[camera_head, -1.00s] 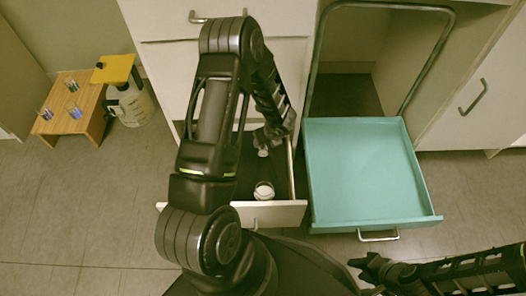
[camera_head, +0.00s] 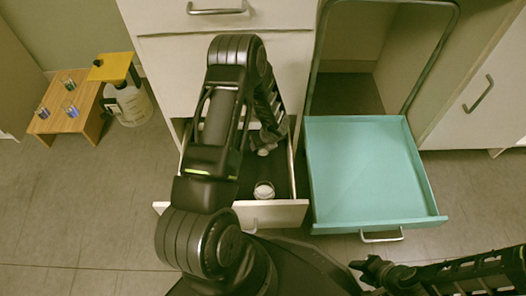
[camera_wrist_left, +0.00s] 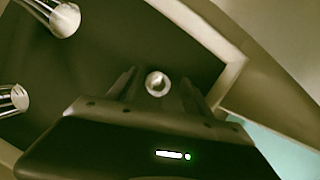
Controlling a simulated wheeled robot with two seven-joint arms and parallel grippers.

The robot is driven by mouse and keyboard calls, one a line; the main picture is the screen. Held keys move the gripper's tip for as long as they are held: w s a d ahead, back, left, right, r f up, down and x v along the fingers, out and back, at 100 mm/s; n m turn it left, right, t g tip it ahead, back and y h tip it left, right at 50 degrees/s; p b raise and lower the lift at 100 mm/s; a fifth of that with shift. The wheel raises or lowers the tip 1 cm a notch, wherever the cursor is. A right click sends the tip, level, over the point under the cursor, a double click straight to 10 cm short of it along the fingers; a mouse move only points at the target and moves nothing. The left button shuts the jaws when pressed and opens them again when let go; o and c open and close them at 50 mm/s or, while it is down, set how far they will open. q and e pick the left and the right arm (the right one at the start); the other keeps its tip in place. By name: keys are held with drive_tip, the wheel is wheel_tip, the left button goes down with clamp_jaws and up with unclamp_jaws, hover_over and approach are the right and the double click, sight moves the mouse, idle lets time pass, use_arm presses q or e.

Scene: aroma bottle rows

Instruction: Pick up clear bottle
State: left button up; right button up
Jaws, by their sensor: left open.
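My left gripper (camera_wrist_left: 157,92) is open inside the drawer, with its two dark fingers apart. A small bottle with a pale round top (camera_wrist_left: 157,83) shows between the fingers in the left wrist view; I cannot tell whether they touch it. Two more clear, shiny bottles show there, one at the top left (camera_wrist_left: 63,20) and one at the left edge (camera_wrist_left: 12,100). In the head view, one bottle (camera_head: 264,190) stands near the drawer's front and another (camera_head: 265,151) is by the left gripper, partly hidden. My right gripper (camera_head: 370,270) is outside, low right; its opening is unclear.
The bottles are in an open white drawer (camera_head: 285,211) with a dark floor and narrow walls. An empty teal drawer (camera_head: 365,175) is open to its right. A small wooden table (camera_head: 85,115) with several small glasses stands at left, beside a yellow-topped container (camera_head: 130,106).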

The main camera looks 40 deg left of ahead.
idle(0.6)
use_arm(q)
clamp_jaws()
idle(0.4)
